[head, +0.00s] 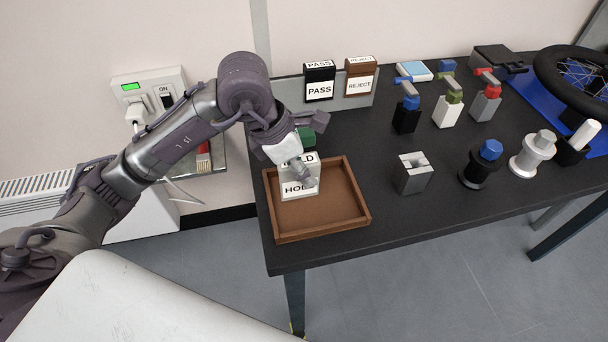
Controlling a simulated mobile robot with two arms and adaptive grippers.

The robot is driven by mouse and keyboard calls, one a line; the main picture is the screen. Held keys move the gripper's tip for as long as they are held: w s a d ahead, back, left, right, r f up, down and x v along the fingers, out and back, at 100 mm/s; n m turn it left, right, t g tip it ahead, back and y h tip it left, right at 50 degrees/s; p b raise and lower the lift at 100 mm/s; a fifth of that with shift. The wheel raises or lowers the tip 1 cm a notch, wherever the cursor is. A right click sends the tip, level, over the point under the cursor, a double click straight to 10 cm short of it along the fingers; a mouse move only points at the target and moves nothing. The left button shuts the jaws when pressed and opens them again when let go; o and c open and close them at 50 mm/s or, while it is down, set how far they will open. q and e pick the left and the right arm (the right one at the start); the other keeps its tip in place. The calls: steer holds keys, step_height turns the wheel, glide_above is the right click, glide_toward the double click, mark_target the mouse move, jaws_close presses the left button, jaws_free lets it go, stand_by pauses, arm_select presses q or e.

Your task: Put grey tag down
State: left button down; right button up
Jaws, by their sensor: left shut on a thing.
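The grey tag (290,190) is a light block with HOLD lettering on its front and top. It is upright, at the left part of the brown wooden tray (352,223). My left gripper (305,172) is shut on the tag from above, and its fingers hide part of the lettering. I cannot tell whether the tag touches the tray floor. My right gripper is not in view.
A black PASS tag (319,88) and a brown REJECT tag (360,86) stand at a grey rack (345,108) behind. A grey notched block (412,182) stands right of the tray. Several clamps, hubs and a wheel (580,80) fill the right side. The tray's right part is clear.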

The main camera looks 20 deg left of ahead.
arm_select(q)
step_height(320, 180, down, 3)
steer(key=shift+r, duration=0.2)
steer(key=shift+f, duration=0.2)
steer(key=c, duration=0.8)
jaws_free()
steer(key=shift+r, duration=0.1)
steer(key=shift+r, duration=0.2)
steer(key=v, duration=1.2)
